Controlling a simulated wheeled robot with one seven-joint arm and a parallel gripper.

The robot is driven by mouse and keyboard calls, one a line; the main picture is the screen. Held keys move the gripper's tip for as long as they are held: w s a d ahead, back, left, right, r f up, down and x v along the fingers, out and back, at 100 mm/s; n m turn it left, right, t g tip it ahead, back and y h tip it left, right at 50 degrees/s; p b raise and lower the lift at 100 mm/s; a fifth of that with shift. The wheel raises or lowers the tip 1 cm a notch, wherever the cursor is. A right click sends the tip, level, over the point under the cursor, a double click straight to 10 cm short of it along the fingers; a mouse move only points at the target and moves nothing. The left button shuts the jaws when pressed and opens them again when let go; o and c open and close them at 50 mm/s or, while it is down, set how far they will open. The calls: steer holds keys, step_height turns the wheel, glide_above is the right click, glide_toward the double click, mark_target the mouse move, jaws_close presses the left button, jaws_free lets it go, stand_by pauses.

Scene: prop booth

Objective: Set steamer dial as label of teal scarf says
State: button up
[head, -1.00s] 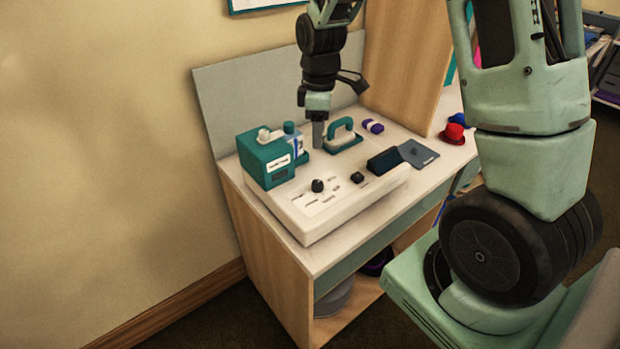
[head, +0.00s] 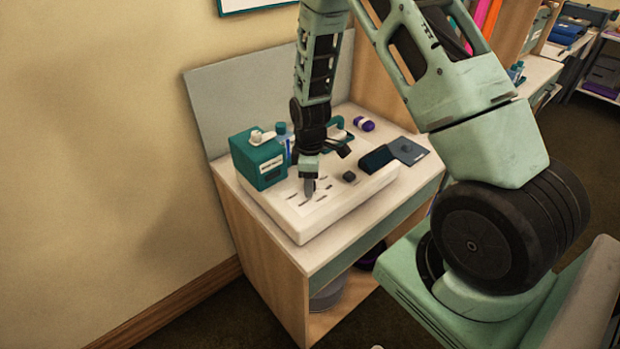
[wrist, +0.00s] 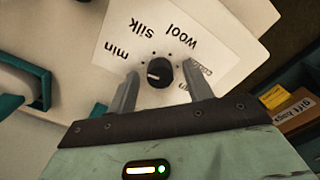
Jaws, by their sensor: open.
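The dial (wrist: 160,73) is a round black knob on a white plate (wrist: 203,45) printed min, silk, wool and further words partly hidden, upside down in the wrist view. A pale mark on the knob points left, roughly to the min side; its exact position is hard to tell. My gripper (wrist: 162,72) is open, with one finger on each side of the knob and gaps between. In the head view, my gripper (head: 309,188) points down at the white steamer panel (head: 318,226) and hides the dial. I see no teal scarf or readable scarf label.
A teal box (head: 257,163) with a white label stands at the panel's back left. A small black knob (head: 349,177), a dark block (head: 377,160) and a grey pad (head: 408,150) lie to the right. A teal-handled item (head: 336,124) and purple roll (head: 364,124) are behind.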

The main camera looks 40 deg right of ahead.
steer(key=c, duration=1)
